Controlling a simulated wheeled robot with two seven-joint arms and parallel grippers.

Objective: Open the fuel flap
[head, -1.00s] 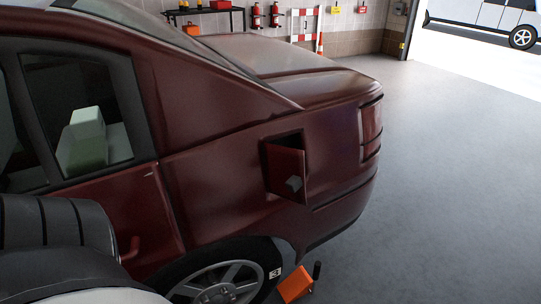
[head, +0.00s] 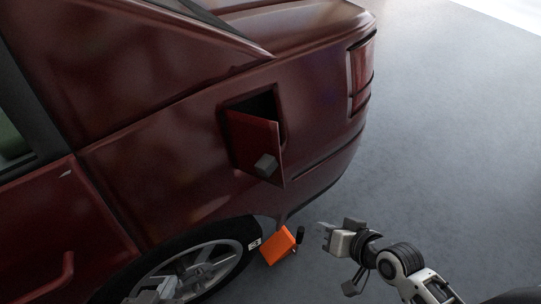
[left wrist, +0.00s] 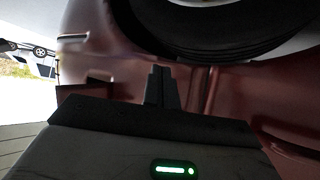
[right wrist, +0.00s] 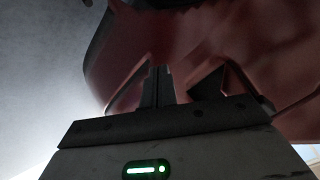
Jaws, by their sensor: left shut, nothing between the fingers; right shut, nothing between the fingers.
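The dark red fuel flap (head: 250,142) on the car's rear side stands swung out from its dark recess (head: 264,103). A small grey block (head: 265,165) is on its outer face near the free edge. My right gripper (head: 324,236) is below and right of the flap, apart from it, its fingers shut and empty. In the right wrist view the shut fingers (right wrist: 158,85) point toward the car body, with a dark opening (right wrist: 208,84) beside them. My left gripper (head: 158,288) is only partly in view at the bottom edge, before the wheel. Its fingers (left wrist: 160,85) are shut and empty.
The rear wheel (head: 190,270) is below the flap. An orange object (head: 278,245) with a black part is on the floor beside the wheel. The tail light (head: 362,72) is right of the flap. The grey floor (head: 440,130) to the right is clear.

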